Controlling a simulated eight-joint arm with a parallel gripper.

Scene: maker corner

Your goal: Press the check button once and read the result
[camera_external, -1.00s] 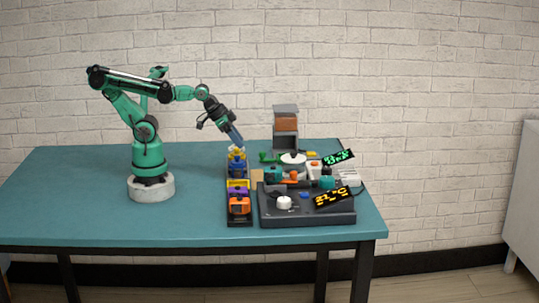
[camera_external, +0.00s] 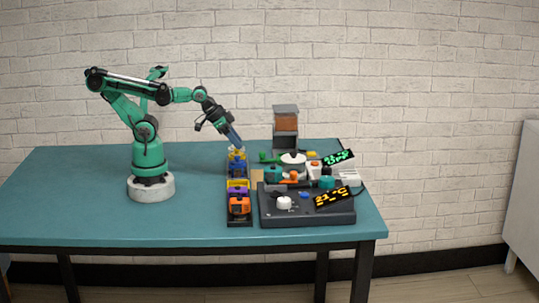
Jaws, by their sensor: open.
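My gripper (camera_external: 236,142) is above the back end of a narrow rack, just over a blue and yellow piece (camera_external: 237,163). It points down and to the right. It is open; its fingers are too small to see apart. No button carries a readable label. A small blue button (camera_external: 304,195) sits on the dark front console (camera_external: 300,215), between a white knob (camera_external: 284,203) and a tilted display with orange characters (camera_external: 332,198). A yellow button-like piece (camera_external: 311,153) is farther back. A second tilted display (camera_external: 338,157) shows green characters, too small to read for certain.
The rack also holds purple (camera_external: 238,190) and orange (camera_external: 240,206) pieces. A grey tower with a brown container (camera_external: 286,124) stands behind a white round plate (camera_external: 293,158). The teal table (camera_external: 100,215) is clear on the left and front.

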